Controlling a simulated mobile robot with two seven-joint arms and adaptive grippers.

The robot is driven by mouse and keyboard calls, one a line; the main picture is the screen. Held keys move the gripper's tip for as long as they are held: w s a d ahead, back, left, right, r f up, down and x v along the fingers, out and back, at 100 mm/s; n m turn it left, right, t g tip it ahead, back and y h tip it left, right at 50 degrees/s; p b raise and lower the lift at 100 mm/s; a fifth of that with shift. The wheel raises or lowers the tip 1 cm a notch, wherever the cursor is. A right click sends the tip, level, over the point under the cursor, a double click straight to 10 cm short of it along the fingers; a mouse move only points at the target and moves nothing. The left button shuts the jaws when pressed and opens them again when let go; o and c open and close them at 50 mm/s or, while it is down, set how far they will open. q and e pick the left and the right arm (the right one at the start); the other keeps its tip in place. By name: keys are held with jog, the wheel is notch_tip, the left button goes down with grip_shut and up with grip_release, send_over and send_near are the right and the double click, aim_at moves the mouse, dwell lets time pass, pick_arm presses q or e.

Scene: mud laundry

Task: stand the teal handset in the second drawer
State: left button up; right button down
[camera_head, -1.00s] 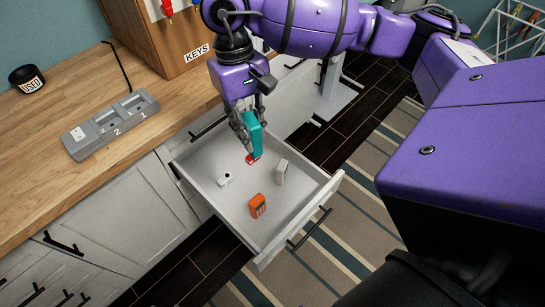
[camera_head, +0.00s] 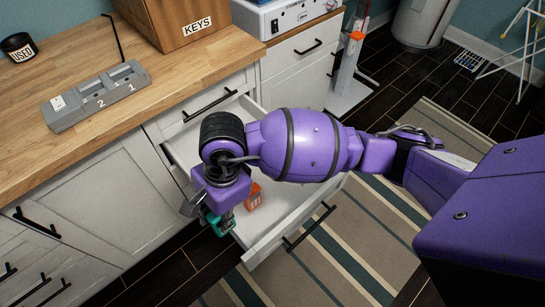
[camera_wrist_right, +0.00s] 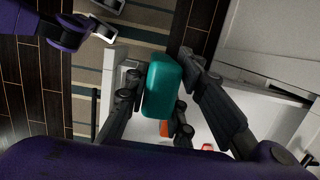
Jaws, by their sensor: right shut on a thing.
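The teal handset (camera_head: 221,225) is held in my right gripper (camera_head: 213,214). In the right wrist view the teal handset (camera_wrist_right: 162,86) sits between the two dark fingers of the gripper (camera_wrist_right: 168,80). The pulled-out white drawer (camera_head: 285,226) is below. In the head view the handset overlaps the drawer's left side near its front corner; its height above the drawer is unclear. My right arm hides much of the drawer's inside. Purple and grey parts at the upper left of the wrist view may be my left gripper, but its state is unclear.
An orange item (camera_head: 254,197) stands in the drawer; a red item (camera_wrist_right: 207,147) shows in the wrist view. A grey two-slot dock (camera_head: 97,97), a black USED tub (camera_head: 18,47) and a KEYS box (camera_head: 180,28) are on the wooden counter. A striped rug (camera_head: 345,245) lies on the floor.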

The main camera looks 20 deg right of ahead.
jog(key=shift+w+d+f+p, duration=0.15)
jog(key=shift+w+d+f, duration=0.45)
jog(key=shift+d+f, duration=1.5)
jog(key=shift+w+d+f+p, duration=0.2)
jog(key=shift+w+d+f, duration=0.4)
jog(key=shift+d+f, duration=1.5)
jog(key=shift+w+d+f+p, duration=0.15)
jog(key=shift+w+d+f, duration=0.45)
jog(key=shift+d+f, duration=1.5)
jog(key=shift+r, duration=0.1)
jog(key=c, duration=1.8)
grip_release()
jog(key=shift+f, duration=0.2)
jog(key=shift+c, duration=0.2)
jog(key=shift+o, duration=0.4)
jog(key=shift+r, duration=0.1)
